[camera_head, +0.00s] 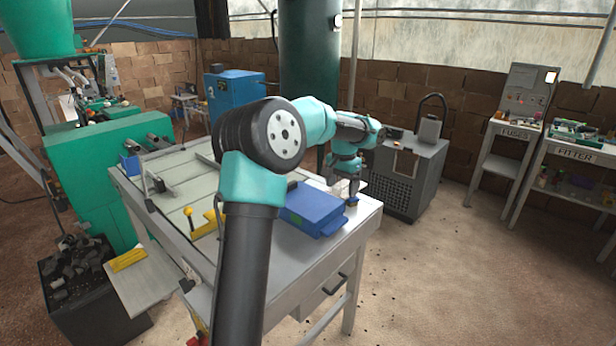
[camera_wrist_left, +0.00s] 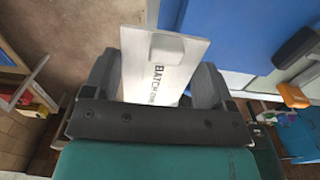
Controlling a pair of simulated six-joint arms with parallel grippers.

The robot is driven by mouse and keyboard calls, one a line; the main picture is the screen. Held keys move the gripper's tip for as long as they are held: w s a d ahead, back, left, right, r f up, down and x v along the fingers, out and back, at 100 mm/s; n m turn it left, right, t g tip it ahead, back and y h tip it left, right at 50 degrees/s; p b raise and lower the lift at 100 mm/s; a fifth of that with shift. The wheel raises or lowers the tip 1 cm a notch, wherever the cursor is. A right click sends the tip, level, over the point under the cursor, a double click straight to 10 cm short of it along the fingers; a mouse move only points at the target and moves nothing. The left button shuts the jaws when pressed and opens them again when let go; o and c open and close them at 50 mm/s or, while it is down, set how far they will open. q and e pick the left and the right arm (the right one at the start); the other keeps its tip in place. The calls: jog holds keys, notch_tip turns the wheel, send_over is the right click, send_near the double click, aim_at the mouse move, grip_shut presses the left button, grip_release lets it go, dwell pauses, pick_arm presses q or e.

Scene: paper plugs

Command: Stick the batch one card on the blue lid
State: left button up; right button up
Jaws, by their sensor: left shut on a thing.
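The blue lid (camera_head: 315,207) lies on the right part of the white table, and a blue surface fills the upper right of the left wrist view (camera_wrist_left: 235,30). My left gripper (camera_head: 350,188) is just right of the lid, pointing down near the table's right edge. A small raised block shows on the card. The card appears beside the blue surface; contact cannot be told. My right gripper is not in view.
The white table (camera_head: 345,228) has a clear strip in front of the lid. A yellow-handled tool (camera_head: 200,222) stands left of my arm, which hides part of the table. A grey cabinet (camera_head: 410,175) stands beyond the table's right edge.

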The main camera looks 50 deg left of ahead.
pick_arm(q)
send_over(308, 206)
jog(key=shift+a+r, duration=0.1)
jog(key=shift+f, duration=0.2)
jog(key=shift+f, duration=3.75)
jog(key=shift+f, duration=0.7)
jog(key=o, duration=0.9)
jog(key=shift+r, duration=0.15)
notch_tip(308, 206, up, 17)
jog(key=shift+r, duration=0.1)
